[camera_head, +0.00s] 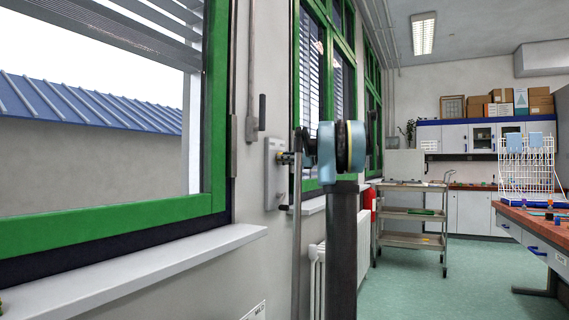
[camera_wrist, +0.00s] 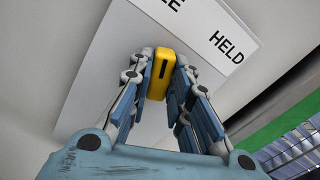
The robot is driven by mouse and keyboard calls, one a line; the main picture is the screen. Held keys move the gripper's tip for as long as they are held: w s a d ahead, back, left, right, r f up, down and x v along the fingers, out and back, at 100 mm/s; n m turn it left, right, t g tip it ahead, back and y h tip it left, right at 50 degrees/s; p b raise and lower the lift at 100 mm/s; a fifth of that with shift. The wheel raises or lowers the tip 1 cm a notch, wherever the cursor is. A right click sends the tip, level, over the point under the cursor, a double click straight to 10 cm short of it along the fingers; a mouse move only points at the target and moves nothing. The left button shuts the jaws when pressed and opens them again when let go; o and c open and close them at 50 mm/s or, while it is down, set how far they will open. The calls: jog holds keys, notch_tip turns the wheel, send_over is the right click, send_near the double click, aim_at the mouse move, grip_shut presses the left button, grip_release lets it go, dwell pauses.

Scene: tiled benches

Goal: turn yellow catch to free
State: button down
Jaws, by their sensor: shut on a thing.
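The yellow catch (camera_wrist: 160,74) shows in the wrist view as a rounded yellow block with a dark slot on its face. It sits on a pale plate (camera_wrist: 92,82) with a white label (camera_wrist: 212,30) above it. The label reads HELD at its right; only the end of a word, "E", shows at its left. My gripper (camera_wrist: 158,78) is shut on the catch, a finger on each side. In the head view the grey plate (camera_head: 274,172) is on the wall, with my gripper (camera_head: 286,158) at its front. The catch is mostly hidden there.
A green-framed window (camera_head: 216,110) with a white sill (camera_head: 130,268) is at the left. A radiator (camera_head: 318,275) is below the farther window. A trolley (camera_head: 412,214) stands beyond, and a bench (camera_head: 545,228) is at the right. Green floor between them is clear.

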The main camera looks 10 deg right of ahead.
jog(key=shift+f+n, duration=0.15)
jog(key=shift+n, duration=1.45)
jog(key=c, duration=1.5)
grip_release()
jog(key=v, duration=1.2)
